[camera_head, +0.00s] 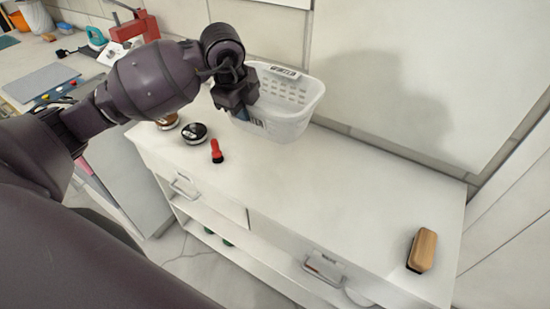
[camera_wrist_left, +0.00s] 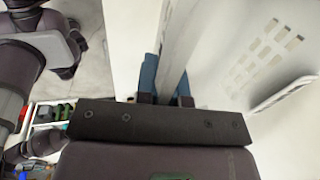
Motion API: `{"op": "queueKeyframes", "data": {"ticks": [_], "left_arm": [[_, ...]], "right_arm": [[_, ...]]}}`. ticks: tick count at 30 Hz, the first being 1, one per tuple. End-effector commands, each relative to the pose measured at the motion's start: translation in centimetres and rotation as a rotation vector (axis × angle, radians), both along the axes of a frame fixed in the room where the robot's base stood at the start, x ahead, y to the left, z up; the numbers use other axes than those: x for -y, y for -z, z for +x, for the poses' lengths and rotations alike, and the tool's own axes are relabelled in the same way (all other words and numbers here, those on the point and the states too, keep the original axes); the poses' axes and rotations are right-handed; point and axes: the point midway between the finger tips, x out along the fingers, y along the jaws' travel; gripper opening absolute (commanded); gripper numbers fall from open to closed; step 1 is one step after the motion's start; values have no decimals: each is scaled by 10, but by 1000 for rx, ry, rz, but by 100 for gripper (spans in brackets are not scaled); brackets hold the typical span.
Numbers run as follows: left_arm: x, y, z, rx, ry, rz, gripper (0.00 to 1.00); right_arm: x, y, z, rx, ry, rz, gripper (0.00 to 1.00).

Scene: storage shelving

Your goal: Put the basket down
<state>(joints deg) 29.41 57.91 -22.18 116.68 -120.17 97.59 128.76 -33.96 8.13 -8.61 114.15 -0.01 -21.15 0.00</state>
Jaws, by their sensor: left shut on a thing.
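The white basket (camera_head: 297,105) with slotted walls is at the back of the white cabinet's top, near the wall. Whether its base touches the top or hangs just above it, I cannot tell. My left gripper (camera_head: 241,112) is shut on the basket's near left wall. In the left wrist view the blue fingers (camera_wrist_left: 165,80) sit on both sides of the basket wall (camera_wrist_left: 180,40), and the slotted side of the basket fills the right. My right gripper is not in view.
The white cabinet top (camera_head: 330,185) carries a dark round tin (camera_head: 194,133), a red brush (camera_head: 216,151) and a wooden block brush (camera_head: 422,250). Its middle is clear. A workbench with tools and a grey board (camera_head: 40,83) stands at the left.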

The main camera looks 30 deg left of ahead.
Motion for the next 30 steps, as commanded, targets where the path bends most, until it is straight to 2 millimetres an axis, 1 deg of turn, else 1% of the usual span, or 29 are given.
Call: {"op": "queueKeyframes", "data": {"ticks": [5,18,22,30], "left_arm": [[0,31,-1,-4,-2,-2,0],[0,126,-1,-4,-1,-2,0],[0,145,-1,-3,-1,-1,0],[0,160,0,-2,-1,-1,0]], "right_arm": [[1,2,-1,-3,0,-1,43],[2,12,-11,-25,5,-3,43],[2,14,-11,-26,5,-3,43],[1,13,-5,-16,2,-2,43]]}}
